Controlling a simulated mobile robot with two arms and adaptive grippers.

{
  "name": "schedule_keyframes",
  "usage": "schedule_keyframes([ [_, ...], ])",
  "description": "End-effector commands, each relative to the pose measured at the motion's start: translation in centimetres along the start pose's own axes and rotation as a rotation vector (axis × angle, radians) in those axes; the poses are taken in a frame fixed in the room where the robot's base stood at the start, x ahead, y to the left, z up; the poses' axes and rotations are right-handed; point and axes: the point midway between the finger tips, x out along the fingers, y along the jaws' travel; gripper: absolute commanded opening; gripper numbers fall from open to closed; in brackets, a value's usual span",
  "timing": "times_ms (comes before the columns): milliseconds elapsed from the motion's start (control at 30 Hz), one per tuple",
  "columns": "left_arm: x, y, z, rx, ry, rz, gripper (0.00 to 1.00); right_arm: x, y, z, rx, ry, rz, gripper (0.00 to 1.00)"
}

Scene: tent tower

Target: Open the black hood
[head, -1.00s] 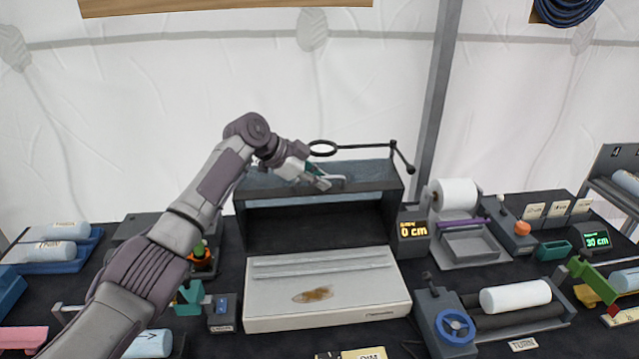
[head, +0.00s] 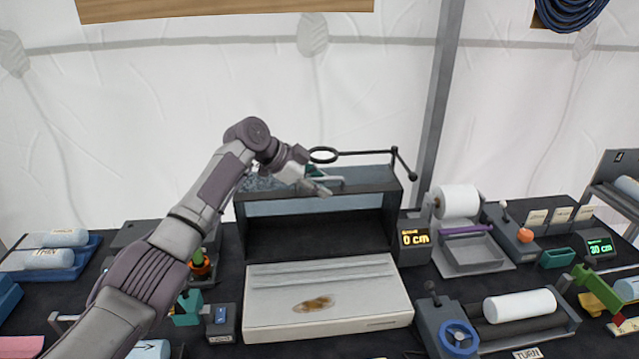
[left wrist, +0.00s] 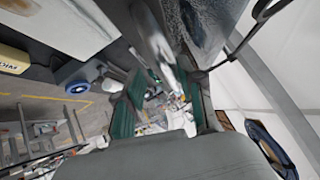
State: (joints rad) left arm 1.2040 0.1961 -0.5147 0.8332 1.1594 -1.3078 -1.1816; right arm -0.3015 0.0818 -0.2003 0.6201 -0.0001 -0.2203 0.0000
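The black hood (head: 372,180) is the dark top of the box at the middle of the table in the head view. It is raised at its front, with a pale strip below its edge and a dark hollow under that. A pale tray (head: 355,285) with a brown patch lies in front of the hollow. My left gripper (head: 320,182) is at the hood's upper edge, by a thin grey bar. In the left wrist view, its teal finger pads stand apart, with a blurred grey bar between or just beyond them. Whether they touch it is unclear. My right gripper is not in view.
A black arm with a ring (head: 323,154) rises behind the hood. A roller with a blue wheel (head: 459,337) is at front right. Small devices crowd the left, under my left arm.

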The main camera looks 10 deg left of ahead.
Motion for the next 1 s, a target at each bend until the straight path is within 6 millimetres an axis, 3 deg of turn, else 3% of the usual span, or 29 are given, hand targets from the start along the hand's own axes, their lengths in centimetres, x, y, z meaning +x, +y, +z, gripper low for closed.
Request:
schedule_keyframes([
  [267, -0.8, -0.1, 0.0, 0.001, 0.002, -0.001, 0.37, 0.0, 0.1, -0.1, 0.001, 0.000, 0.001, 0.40],
  [700, -9.4, -0.1, 0.1, 0.001, 0.000, -0.003, 0.37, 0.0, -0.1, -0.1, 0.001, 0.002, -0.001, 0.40],
  [1000, -11.9, -0.1, 0.1, -0.001, 0.000, 0.001, 0.37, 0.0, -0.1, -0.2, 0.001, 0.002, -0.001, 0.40],
])
